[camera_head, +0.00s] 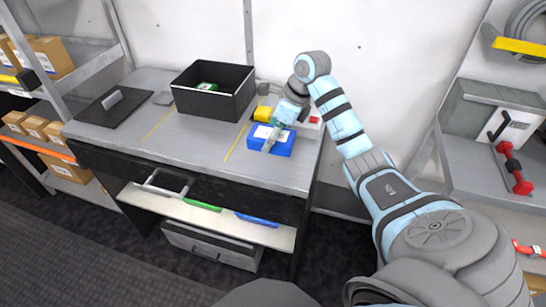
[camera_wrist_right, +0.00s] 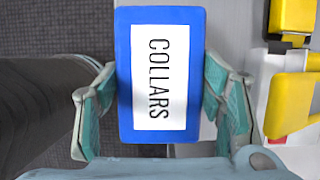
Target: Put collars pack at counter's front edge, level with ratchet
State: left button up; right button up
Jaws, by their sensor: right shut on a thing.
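The collars pack is a blue box with a white label reading COLLARS. In the head view the pack (camera_head: 284,148) is over the right part of the grey counter (camera_head: 205,150). Whether the pack touches the counter cannot be told. My left gripper is not in view. I cannot identify the ratchet with certainty.
A black bin (camera_head: 213,105) stands at the counter's back. A black mat (camera_head: 95,112) with a grey piece lies at left. Yellow items (camera_wrist_right: 290,105) lie behind the pack. A yellow strip (camera_head: 236,142) marks the counter left of the pack. An open shelf (camera_head: 205,208) is below.

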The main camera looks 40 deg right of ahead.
aim_at(284, 136)
notch_tip(284, 136, down, 7)
jog(key=shift+f, duration=0.15)
jog(key=shift+f+b, duration=0.2)
jog(key=shift+b, duration=0.1)
jog(key=o, duration=1.3)
jog(key=shift+r, duration=0.1)
jog(key=shift+c, duration=0.2)
jog(key=shift+r, duration=0.25)
jog(key=p+v, duration=0.1)
jog(key=v, duration=1.1)
jog(key=shift+s, duration=0.1)
jog(key=shift+f, duration=0.1)
